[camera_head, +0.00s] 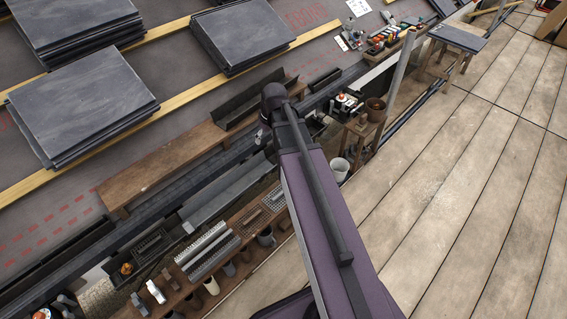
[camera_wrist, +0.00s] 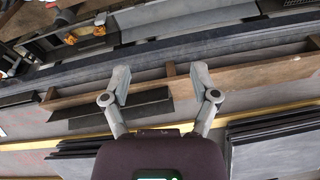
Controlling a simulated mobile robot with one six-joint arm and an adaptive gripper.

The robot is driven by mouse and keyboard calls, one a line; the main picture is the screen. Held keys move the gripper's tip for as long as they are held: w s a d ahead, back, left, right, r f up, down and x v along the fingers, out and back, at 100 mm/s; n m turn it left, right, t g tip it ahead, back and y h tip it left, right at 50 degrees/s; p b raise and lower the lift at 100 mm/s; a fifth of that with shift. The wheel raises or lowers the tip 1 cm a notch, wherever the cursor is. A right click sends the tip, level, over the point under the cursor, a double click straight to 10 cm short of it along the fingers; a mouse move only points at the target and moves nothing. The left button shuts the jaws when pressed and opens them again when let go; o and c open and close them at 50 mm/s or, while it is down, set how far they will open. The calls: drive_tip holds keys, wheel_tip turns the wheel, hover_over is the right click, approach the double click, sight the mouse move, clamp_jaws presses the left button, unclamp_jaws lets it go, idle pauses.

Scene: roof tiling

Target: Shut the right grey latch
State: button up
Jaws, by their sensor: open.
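I cannot make out a grey latch in either view. My gripper (camera_wrist: 160,82) is open in the wrist view, its two grey fingers apart with nothing between them. Beyond the fingers lies a long brown wooden plank (camera_wrist: 250,77). A dark open box (camera_wrist: 52,46) with orange contents is at the upper left of the wrist view, away from the fingers.
Stacks of dark slates (camera_head: 82,105) lie on the grey roof among yellow battens (camera_head: 180,84). A low wooden shelf (camera_head: 245,215) holds brushes and cups. The plank floor (camera_head: 470,170) at the right is largely clear.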

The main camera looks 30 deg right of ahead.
drive_tip(key=w+d+f+n+t+b, duration=0.1)
drive_tip(key=w+d+f+b, duration=0.3)
drive_tip(key=d+f+b, duration=0.3)
drive_tip(key=w+d+f+t+b, duration=0.1)
drive_tip(key=w+d+f+b, duration=0.3)
drive_tip(key=d+f+b, duration=0.3)
drive_tip(key=shift+w+d+f+n+b, duration=0.25)
drive_tip(key=shift+f+n+b, duration=0.2)
drive_tip(key=shift+f, duration=0.25)
drive_tip(key=shift+f, duration=0.1)
drive_tip(key=b+x, duration=0.8)
drive_tip(key=x, duration=0.1)
drive_tip(key=b+x, duration=0.4)
drive_tip(key=shift+w+a+f+b, duration=0.2)
drive_tip(key=shift+w+a+b, duration=0.05)
drive_tip(key=shift+a+b, duration=0.1)
clamp_jaws()
